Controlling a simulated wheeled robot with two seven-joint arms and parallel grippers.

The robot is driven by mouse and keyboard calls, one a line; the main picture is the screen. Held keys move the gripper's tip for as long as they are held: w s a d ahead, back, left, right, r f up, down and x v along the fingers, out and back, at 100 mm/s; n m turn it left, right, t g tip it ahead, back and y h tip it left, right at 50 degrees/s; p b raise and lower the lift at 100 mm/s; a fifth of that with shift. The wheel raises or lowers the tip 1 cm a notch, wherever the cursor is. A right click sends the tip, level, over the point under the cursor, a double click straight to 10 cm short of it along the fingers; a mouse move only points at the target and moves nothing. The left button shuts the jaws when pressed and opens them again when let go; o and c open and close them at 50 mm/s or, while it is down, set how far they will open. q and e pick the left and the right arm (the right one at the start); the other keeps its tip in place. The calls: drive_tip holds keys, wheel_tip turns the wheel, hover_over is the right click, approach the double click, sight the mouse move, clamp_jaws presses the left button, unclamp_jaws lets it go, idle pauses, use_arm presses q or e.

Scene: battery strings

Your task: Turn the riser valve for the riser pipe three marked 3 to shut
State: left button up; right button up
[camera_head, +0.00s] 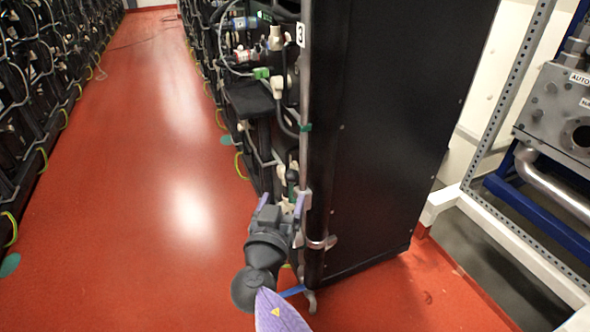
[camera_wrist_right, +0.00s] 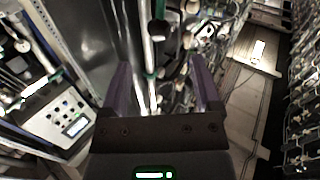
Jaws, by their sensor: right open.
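The riser pipe (camera_head: 304,90) is a thin vertical metal pipe along the front edge of the black cabinet, below a white label marked 3 (camera_head: 300,34). It also shows between my fingers in the right wrist view (camera_wrist_right: 149,60), with a green band. A pale fitting (camera_head: 305,200), possibly the riser valve, sits low on the pipe, just right of my fingertips; its handle position cannot be told. My right gripper (camera_head: 282,202) is open, with purple fingers pointing up at the pipe; it also shows in the wrist view (camera_wrist_right: 163,80). My left gripper is out of view.
The black cabinet (camera_head: 390,130) stands right of the pipe. A bent metal fitting (camera_head: 322,243) juts out near its base. Hoses and cables crowd the rack front. The red aisle floor (camera_head: 150,200) is clear. A white frame (camera_head: 510,230) stands at right.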

sight(291, 182)
drive_tip(key=b+x, duration=0.1)
drive_tip(key=x, duration=0.1)
drive_tip(key=b+x, duration=0.1)
drive_tip(key=x, duration=0.1)
drive_tip(key=b+x, duration=0.1)
drive_tip(key=x, duration=0.1)
drive_tip(key=shift+w+d+f, duration=0.15)
drive_tip(key=shift+w+f, duration=0.15)
drive_tip(key=shift+w, duration=0.05)
drive_tip(key=shift+w+d+r, duration=0.1)
drive_tip(key=shift+w+r, duration=0.05)
drive_tip(key=shift+w, duration=0.2)
drive_tip(key=c, duration=0.9)
clamp_jaws()
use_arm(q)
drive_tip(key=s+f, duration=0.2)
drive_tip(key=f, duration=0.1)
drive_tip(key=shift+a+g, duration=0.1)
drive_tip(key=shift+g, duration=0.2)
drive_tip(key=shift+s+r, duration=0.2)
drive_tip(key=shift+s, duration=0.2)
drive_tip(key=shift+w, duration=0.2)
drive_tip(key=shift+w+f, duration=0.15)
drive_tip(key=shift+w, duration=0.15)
use_arm(e)
drive_tip(key=shift+s, duration=0.1)
